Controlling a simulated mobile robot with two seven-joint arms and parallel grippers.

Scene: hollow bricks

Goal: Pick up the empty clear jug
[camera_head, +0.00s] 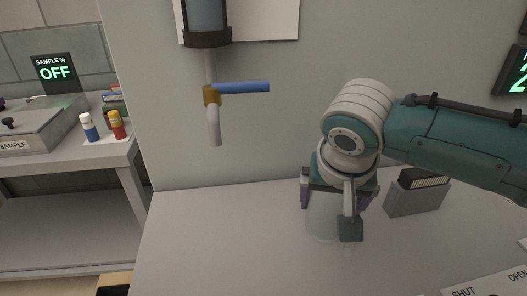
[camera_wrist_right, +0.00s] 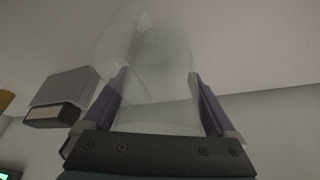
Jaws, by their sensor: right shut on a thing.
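The clear jug (camera_head: 322,222) is at the right-middle of the head view, partly hidden behind my right wrist. It is see-through and looks empty. My right gripper (camera_head: 338,205) comes from above and is shut on the jug. In the right wrist view the jug (camera_wrist_right: 150,65) fills the space between the two purple-padded fingers of the gripper (camera_wrist_right: 160,100), one on each side of it. Whether its base touches the white table (camera_head: 215,245) cannot be told. My left gripper is not in view.
A grey box with a dark slotted top (camera_head: 418,192) stands just right of the jug. A wall tap with a blue lever (camera_head: 240,87) hangs under a tank. SHUT/OPEN cards (camera_head: 490,285) lie at the front right. The table's left part is clear.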

